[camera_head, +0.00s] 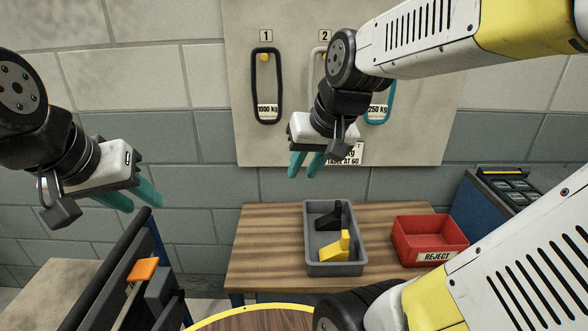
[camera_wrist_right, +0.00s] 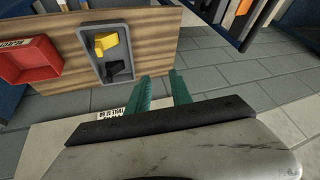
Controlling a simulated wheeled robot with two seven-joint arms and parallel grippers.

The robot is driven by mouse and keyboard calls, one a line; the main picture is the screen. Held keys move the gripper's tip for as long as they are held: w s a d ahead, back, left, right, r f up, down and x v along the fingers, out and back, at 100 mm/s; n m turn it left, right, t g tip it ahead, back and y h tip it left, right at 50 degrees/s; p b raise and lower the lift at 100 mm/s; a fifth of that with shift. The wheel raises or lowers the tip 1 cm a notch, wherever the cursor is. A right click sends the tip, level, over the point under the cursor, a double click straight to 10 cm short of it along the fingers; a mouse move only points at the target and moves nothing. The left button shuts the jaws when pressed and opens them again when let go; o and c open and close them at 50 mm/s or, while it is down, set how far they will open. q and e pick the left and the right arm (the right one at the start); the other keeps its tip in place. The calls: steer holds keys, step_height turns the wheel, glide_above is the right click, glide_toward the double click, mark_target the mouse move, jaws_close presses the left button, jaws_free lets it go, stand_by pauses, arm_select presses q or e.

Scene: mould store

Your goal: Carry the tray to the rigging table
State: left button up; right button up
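The grey tray (camera_head: 335,269) stands on a wooden-topped table (camera_head: 265,245) by the wall. It holds a black piece (camera_head: 326,219) and a yellow piece (camera_head: 335,248). The tray also shows in the right wrist view (camera_wrist_right: 112,28). My right gripper (camera_head: 306,165) is open and empty, with teal fingers pointing down, above and behind the tray near the wall board. Its fingers show apart in the right wrist view (camera_wrist_right: 162,90). My left gripper (camera_head: 134,198) is open and empty, in the air left of the table. I cannot tell which table is the rigging table.
A red REJECT bin (camera_head: 430,240) stands right of the tray. A board (camera_head: 240,100) with numbered hanging slings is on the wall. A dark rack with an orange-topped part (camera_head: 143,270) is at lower left. A round wooden top with yellow rim (camera_head: 255,320) is at the bottom.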

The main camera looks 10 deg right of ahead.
steer(key=s+a+r, duration=0.1)
steer(key=s, duration=0.4)
steer(key=shift+s+r+n+t, duration=0.3)
steer(key=shift+s+n+t, duration=0.05)
steer(key=shift+n+t, duration=0.05)
